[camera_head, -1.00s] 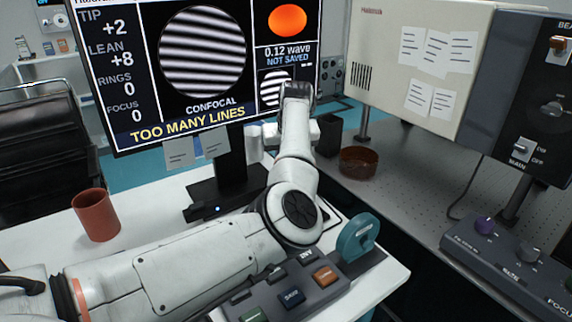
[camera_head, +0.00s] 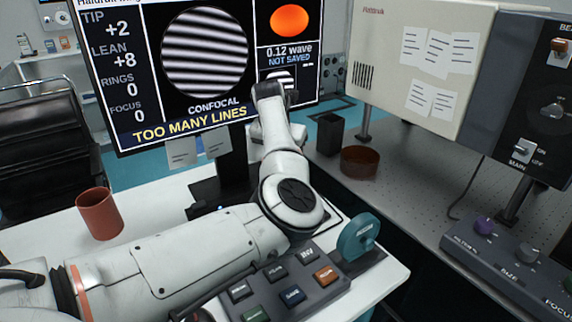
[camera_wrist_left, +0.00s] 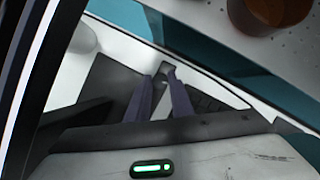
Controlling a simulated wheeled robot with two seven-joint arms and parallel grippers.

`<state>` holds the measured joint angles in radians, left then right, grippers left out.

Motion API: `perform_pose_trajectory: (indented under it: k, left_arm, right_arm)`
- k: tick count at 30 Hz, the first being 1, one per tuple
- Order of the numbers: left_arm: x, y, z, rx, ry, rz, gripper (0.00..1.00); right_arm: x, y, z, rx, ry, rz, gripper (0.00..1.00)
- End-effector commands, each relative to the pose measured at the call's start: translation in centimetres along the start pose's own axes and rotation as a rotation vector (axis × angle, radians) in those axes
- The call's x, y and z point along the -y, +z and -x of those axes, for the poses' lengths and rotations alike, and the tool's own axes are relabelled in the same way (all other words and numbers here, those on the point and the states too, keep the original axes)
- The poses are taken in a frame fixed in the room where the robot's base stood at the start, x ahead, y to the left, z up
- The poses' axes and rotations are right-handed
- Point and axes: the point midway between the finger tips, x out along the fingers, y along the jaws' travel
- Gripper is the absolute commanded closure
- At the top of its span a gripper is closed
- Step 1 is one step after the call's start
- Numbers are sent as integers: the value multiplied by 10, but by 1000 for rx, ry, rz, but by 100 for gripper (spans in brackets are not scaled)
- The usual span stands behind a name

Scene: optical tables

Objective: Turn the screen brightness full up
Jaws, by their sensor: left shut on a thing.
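The screen (camera_head: 180,118) is lit at the back left. It shows a striped round picture and the words "TOO MANY LINES". Its dark stand base (camera_head: 203,192) is partly behind my left arm, with a small blue light beside the arm. No brightness control can be clearly identified. My right gripper is not in view.
A button box (camera_head: 315,290) and a teal wheel (camera_head: 358,238) are on the white table, right of my arm. A reddish cup (camera_head: 99,214) stands at the left. A brown dish (camera_head: 360,162) and black holder (camera_head: 330,134) are on the perforated table.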

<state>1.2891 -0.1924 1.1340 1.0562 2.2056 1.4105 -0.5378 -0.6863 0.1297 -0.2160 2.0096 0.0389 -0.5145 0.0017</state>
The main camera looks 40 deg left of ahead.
Motion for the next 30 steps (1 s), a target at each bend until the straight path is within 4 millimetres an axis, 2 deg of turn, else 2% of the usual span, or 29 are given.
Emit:
perform_pose_trajectory:
  k: [16,17,19,30]
  left_arm:
    - [0,0,0,-1,-11,-25,100]
    - [0,0,0,-1,-11,-25,75]
    - [0,0,0,-1,-11,-25,63]
    - [0,1,4,0,-10,-24,61]
  right_arm:
    - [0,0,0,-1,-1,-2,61]
    - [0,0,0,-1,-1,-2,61]
    - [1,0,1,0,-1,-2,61]
    - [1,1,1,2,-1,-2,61]
